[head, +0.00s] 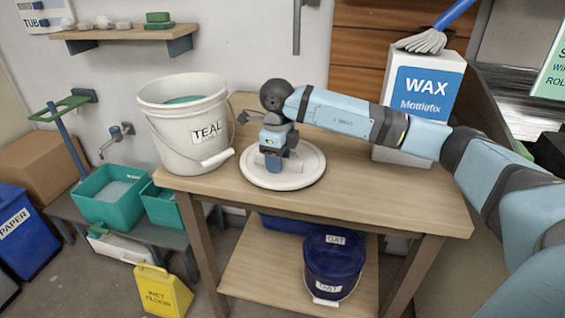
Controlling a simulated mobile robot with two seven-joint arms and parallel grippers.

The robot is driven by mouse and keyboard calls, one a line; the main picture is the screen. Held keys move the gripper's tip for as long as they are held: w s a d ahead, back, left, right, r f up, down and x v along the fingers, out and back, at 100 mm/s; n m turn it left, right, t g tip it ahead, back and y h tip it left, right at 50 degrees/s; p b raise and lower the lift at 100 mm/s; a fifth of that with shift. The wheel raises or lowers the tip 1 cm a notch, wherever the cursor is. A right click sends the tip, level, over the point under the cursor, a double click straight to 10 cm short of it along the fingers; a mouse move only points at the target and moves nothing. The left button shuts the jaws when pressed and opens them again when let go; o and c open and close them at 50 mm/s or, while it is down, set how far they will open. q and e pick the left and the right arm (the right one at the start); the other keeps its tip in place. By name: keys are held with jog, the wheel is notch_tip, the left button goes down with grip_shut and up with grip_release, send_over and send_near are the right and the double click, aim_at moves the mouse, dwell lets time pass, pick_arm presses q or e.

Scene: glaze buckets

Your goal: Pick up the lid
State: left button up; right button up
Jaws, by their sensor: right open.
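The lid (308,177) is a round, off-white disc lying flat on the wooden table, just right of the white TEAL bucket (190,135). The bucket is open on top and shows teal glaze inside. My right gripper (273,168) points down over the middle of the lid, around or just above its raised centre part. The gripper hides part of that centre, and I cannot tell whether the fingers touch it. The right jaws are open. My left gripper is not in view.
A white WAX box (411,100) stands at the table's back right, behind my right arm. A dark blue bucket (332,262) sits on the lower shelf. Teal basins (107,200) and a yellow floor sign (162,291) are at left. The table's front right is clear.

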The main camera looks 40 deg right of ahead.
grip_shut()
